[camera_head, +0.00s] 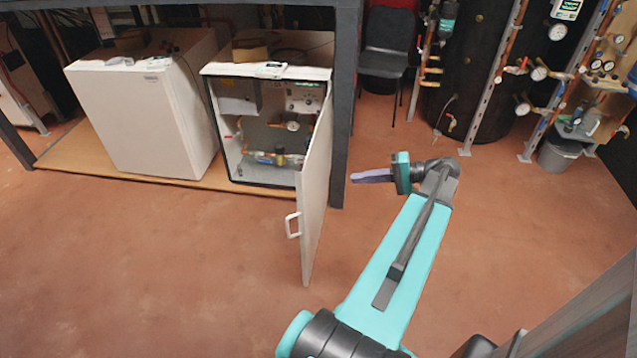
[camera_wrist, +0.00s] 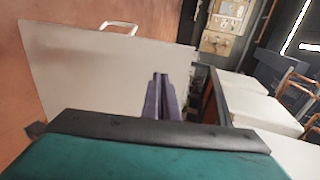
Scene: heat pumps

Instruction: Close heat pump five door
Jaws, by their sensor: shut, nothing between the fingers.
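A white heat pump cabinet (camera_head: 270,120) stands under the dark frame with its inside of pipes, valves and gauges showing. Its door (camera_head: 316,190) is hinged on the right and stands wide open, swung out toward the front. A white handle (camera_head: 292,225) is on the door's left-facing side, low near the free edge. My gripper (camera_head: 352,178) is to the right of the door, level with its upper half, its purple fingers shut and empty. In the wrist view the fingers (camera_wrist: 162,98) point at the door panel (camera_wrist: 100,75), with the handle (camera_wrist: 119,27) at its top edge. Contact cannot be told.
A closed white unit (camera_head: 145,115) stands to the left on a wooden board. A dark post (camera_head: 343,110) rises just right of the open cabinet. A chair (camera_head: 387,50), a dark tank and piping stand behind. The brown floor in front is clear.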

